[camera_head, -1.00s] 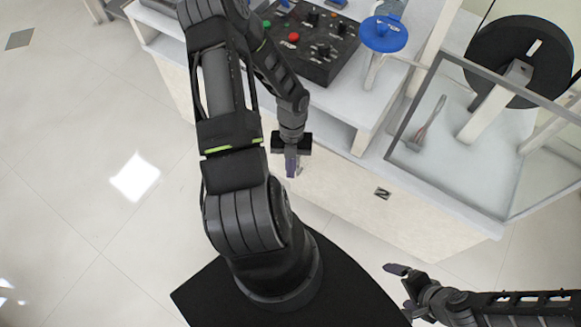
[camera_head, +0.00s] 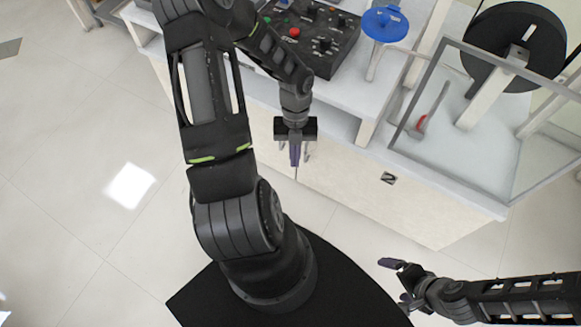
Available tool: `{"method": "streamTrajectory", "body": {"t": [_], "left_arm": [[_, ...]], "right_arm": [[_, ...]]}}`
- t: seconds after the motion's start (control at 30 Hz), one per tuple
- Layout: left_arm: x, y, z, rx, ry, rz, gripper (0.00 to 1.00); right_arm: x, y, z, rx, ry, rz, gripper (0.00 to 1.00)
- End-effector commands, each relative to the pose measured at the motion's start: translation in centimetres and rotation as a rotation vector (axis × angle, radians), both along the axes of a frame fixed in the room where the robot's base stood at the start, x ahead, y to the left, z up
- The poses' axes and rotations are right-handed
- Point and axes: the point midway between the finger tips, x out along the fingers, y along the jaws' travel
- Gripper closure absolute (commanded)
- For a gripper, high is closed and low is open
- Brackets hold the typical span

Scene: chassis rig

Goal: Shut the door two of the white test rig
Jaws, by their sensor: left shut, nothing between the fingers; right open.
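The white test rig (camera_head: 350,131) stands across the upper right. Its door two (camera_head: 345,190) is the pale front panel with a dark "2" label (camera_head: 388,178). The door looks about flush with the rig front; whether a small gap is left at its left edge I cannot tell. My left gripper (camera_head: 295,162) is shut and empty, pointing down at the upper left end of door two, by a thin vertical seam. Whether it touches the door I cannot tell. My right gripper (camera_head: 397,282) is open and empty, low on the right, apart from the door.
On the rig top are a black control box (camera_head: 310,38) with knobs and a red button, a blue round disc (camera_head: 384,24), a black wheel (camera_head: 515,52) and a red-and-grey tool (camera_head: 424,117) behind a clear framed panel. The floor at left is clear.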

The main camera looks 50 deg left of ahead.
Motion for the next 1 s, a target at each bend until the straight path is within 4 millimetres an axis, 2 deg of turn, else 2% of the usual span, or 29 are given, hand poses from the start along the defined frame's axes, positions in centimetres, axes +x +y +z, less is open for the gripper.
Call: {"method": "streamTrajectory", "body": {"t": [0.1, 0.27, 1.0], "left_arm": [[0.6, 0.3, 1.9, 0.002, -0.001, 0.001, 1.0], [1.0, 0.4, 3.1, 0.0, 0.001, 0.0, 1.0], [1.1, 0.4, 3.2, 0.008, 0.008, 0.036, 1.0]], "right_arm": [[-0.1, 0.0, 0.2, 0.0, 0.002, 0.001, 0.06], [-0.1, 0.0, 0.2, 0.0, 0.001, 0.0, 0.06], [-0.1, 0.0, 0.2, 0.0, 0.001, 0.0, 0.06]]}}
